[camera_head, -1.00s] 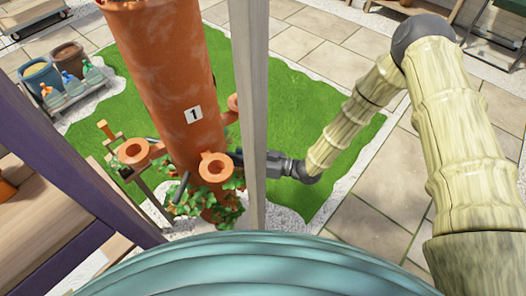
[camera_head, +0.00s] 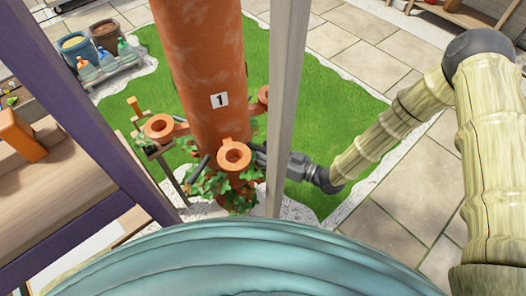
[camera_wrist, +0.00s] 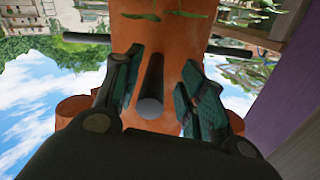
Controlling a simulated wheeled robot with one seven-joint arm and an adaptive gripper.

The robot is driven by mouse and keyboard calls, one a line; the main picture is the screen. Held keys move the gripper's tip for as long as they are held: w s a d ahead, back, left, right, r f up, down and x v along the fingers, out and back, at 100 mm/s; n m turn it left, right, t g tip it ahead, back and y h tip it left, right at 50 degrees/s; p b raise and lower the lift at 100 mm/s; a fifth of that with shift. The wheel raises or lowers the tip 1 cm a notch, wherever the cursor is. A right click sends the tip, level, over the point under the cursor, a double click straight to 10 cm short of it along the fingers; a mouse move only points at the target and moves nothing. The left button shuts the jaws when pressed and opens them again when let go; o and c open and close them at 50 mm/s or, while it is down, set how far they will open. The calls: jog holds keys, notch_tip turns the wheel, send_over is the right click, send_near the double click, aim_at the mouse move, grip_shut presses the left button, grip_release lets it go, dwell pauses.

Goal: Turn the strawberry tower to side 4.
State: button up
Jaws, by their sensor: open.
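The strawberry tower (camera_head: 205,65) is a tall terracotta column, with a white label "1" (camera_head: 219,100) facing the head camera. Ring-shaped pockets (camera_head: 234,155) stick out near its lower part, with green leaves (camera_head: 238,195) below them. My gripper (camera_wrist: 163,72) is open in the wrist view, its two fingers on either side of a dark rod (camera_wrist: 150,85) that sticks out of the tower. I cannot tell whether they touch it. In the head view my gripper is low at the tower's right side, its fingertips partly hidden by a post.
A pale upright post (camera_head: 288,90) stands between the head camera and my gripper. A purple-framed wooden shelf (camera_head: 60,200) fills the left. Pots (camera_head: 108,35) and bottles (camera_head: 125,50) stand at the back left. Grass (camera_head: 330,85) and paving lie around the tower.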

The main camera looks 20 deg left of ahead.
jog(key=s+d, duration=0.1)
jog(key=d, duration=0.9)
jog(key=shift+s+d, duration=0.25)
